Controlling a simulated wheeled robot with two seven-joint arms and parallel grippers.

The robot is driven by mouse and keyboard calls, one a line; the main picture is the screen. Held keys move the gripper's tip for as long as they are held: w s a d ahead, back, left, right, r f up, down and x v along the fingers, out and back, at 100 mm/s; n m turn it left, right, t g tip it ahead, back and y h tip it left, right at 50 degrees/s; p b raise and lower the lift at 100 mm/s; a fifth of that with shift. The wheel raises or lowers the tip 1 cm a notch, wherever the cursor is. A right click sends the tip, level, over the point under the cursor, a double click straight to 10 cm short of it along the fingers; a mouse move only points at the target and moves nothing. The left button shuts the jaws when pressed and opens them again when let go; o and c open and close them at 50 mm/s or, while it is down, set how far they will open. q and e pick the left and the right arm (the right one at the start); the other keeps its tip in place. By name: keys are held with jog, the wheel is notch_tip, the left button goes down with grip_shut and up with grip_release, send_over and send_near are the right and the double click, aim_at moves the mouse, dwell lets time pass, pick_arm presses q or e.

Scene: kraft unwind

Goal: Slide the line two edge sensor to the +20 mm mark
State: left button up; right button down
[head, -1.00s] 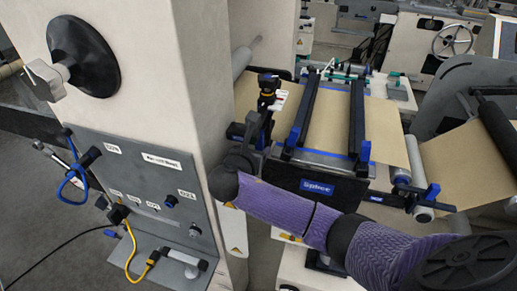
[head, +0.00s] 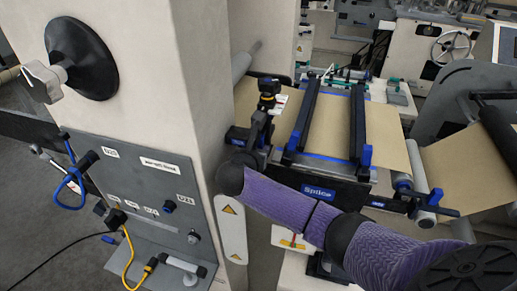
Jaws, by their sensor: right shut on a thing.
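The edge sensor (head: 268,87), a small black unit with a yellow ring, stands at the left edge of the brown kraft web (head: 328,122). A small white label (head: 281,101) with a red mark shows beside it; its markings are too small to read. My right gripper (head: 262,117), at the end of the purple-sleeved arm, is just below the sensor and shut on it. The fingers are dark and partly hidden against the sensor's mount, so the exact contact is unclear. My left gripper is not in view.
The splice table (head: 319,191) with two black blue-ended bars (head: 359,125) stands right of the sensor. A cream machine column (head: 170,90) rises close on the left. Its grey panel (head: 150,200) carries knobs and blue and yellow cables. A roller (head: 405,185) lies at right.

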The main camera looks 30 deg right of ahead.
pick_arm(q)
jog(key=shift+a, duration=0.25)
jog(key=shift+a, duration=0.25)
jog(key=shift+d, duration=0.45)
pick_arm(e)
jog(key=shift+w+d+r+p, duration=0.2)
jog(key=shift+w+d+p, duration=0.2)
jog(key=shift+d, duration=0.15)
jog(key=shift+w+d+f, duration=0.2)
jog(key=shift+w+d, duration=0.15)
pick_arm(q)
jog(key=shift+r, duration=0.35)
pick_arm(e)
jog(key=c, duration=0.7)
grip_release()
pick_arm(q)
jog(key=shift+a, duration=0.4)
pick_arm(e)
jog(key=shift+o, duration=1.1)
